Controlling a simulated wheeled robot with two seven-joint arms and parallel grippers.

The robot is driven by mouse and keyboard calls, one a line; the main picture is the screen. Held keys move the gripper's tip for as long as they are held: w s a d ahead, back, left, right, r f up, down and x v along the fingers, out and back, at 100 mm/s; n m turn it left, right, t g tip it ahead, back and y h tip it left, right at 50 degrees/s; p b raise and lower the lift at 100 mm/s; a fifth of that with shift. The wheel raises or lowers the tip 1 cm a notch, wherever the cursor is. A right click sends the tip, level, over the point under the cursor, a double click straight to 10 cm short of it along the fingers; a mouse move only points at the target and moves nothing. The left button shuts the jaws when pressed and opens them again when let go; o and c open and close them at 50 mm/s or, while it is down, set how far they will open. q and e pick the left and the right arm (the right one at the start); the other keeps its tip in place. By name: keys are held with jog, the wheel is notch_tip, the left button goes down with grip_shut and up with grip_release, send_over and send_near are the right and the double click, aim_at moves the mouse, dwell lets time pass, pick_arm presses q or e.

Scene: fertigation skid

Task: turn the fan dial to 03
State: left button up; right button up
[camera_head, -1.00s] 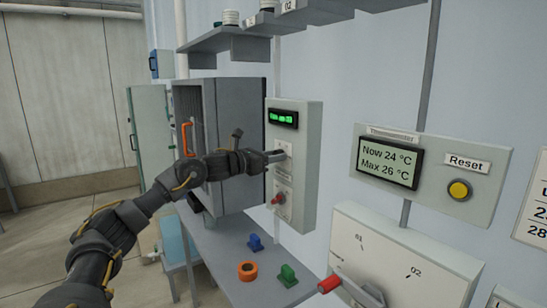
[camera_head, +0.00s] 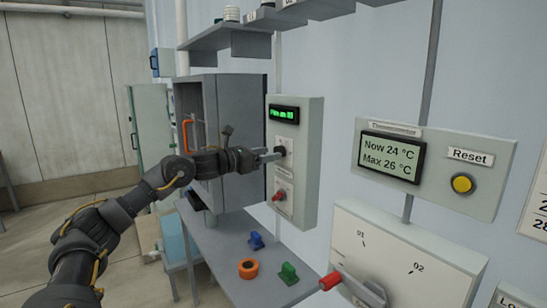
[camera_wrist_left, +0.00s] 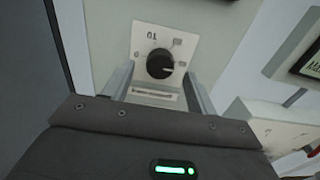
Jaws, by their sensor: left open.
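The fan dial is a black round knob (camera_head: 284,148) on a pale plate, on the grey control box (camera_head: 313,150) mounted on the wall. My right gripper is out of view.
A red knob (camera_head: 279,195) sits lower on the same box. A grey cabinet (camera_head: 240,145) stands left of it. Below, a shelf (camera_head: 222,250) holds blue, orange and green parts. A thermometer panel (camera_head: 478,205) and a red-handled lever (camera_head: 330,281) are at right.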

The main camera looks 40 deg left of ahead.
pick_arm(q)
jog(key=b+v, duration=0.3)
jog(key=v, duration=0.4)
jog(key=shift+s, duration=0.25)
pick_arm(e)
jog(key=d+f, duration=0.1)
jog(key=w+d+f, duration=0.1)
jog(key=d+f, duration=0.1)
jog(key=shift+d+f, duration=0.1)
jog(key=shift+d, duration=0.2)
pick_arm(q)
jog(key=shift+a, duration=0.1)
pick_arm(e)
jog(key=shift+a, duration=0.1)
